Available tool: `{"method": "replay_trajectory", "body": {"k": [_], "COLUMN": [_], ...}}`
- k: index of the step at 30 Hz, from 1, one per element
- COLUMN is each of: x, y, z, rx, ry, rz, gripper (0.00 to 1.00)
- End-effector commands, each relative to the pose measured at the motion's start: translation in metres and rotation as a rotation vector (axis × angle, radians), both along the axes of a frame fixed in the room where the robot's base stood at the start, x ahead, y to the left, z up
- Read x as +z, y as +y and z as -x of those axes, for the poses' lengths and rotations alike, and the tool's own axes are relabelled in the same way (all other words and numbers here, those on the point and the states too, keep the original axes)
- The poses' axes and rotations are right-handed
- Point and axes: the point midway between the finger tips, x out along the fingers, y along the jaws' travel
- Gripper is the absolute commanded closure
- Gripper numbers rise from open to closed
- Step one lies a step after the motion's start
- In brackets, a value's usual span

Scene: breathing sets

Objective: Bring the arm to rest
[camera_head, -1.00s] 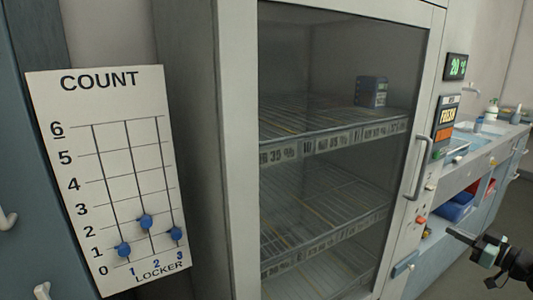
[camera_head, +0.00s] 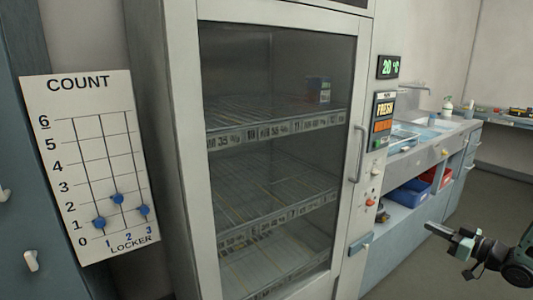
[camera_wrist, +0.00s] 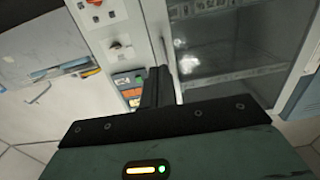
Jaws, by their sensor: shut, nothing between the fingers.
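My gripper (camera_head: 440,232) is at the lower right of the head view, held out in the air in front of the sink counter. Its fingers point left and are shut with nothing between them. In the wrist view the dark fingers (camera_wrist: 156,88) are together and point toward the cabinet front. They appear apart from the cabinet and touch nothing that I can see. Part of my arm runs out of the head view at the right edge.
A tall glass-door cabinet (camera_head: 365,60) with wire shelves is shut, with a small blue box (camera_head: 318,90) inside. A COUNT board (camera_head: 85,150) with blue sliders hangs at left. A sink counter (camera_head: 445,140) with blue (camera_head: 408,193) and red bins stands behind my gripper. Floor at right is clear.

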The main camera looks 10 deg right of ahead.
Motion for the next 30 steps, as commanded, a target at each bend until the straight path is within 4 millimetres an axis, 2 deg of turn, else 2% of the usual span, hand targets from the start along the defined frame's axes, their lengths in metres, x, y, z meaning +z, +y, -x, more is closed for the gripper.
{"method": "replay_trajectory", "body": {"k": [10,17,20,23,24,26,27,29,30], "x": [0.019,0.04,0.052,0.068,0.075,0.084,0.09,0.097,0.101], "y": [0.041,0.095,0.132,0.186,0.211,0.251,0.276,0.314,0.336], "z": [-0.049,-0.089,-0.103,-0.111,-0.11,-0.101,-0.091,-0.069,-0.052], "rx": [-0.013,-0.031,-0.038,-0.04,-0.04,-0.038,-0.033,-0.022,-0.013], "ry": [0.093,0.207,0.276,0.369,0.416,0.493,0.545,0.624,0.678], "rz": [0.086,0.175,0.223,0.282,0.308,0.346,0.372,0.41,0.435], "gripper": [1.0,1.0,1.0,1.0,1.0,1.0,1.0,1.0,1.0]}}
